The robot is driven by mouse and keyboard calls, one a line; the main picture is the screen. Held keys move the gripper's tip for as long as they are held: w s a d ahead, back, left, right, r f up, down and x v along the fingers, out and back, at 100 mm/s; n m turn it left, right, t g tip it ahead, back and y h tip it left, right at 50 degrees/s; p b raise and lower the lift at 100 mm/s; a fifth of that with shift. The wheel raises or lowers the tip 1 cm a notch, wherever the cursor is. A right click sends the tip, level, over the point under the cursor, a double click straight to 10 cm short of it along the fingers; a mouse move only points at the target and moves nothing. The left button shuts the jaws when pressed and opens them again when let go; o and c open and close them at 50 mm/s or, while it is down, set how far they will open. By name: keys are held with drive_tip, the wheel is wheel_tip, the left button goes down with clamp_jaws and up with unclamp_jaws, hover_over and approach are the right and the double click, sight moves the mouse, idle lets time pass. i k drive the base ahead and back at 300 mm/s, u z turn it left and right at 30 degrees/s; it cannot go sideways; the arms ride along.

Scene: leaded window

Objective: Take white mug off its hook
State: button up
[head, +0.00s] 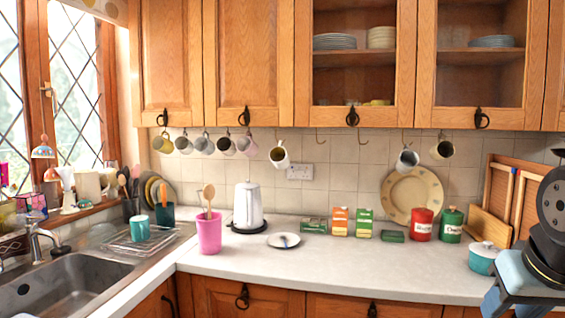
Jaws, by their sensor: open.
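A white mug (280,155) with a dark inside hangs tilted from a hook under the wall cupboards, left of the middle of the head view. It is apart from the other mugs, above the wall socket's left side. A second pale mug (407,159), white to grey, hangs further right in front of the round plate. My gripper's fingers do not show; only dark and blue-grey parts of my arm show at the right edge, well away from both mugs.
Several mugs (205,144) hang in a row to the left; a dark mug (442,149) hangs right. Below are a white kettle (248,206), a pink utensil pot (209,234), boxes and tins (422,225). A teal pot (482,260) stands near my arm. The front worktop is largely clear.

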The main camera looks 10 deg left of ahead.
sight(278, 157)
drive_tip(key=k, duration=0.8)
drive_tip(key=u, duration=0.35)
drive_tip(key=i, duration=0.8)
drive_tip(key=u, duration=0.45)
drive_tip(key=i, duration=1.45)
drive_tip(key=z, duration=0.45)
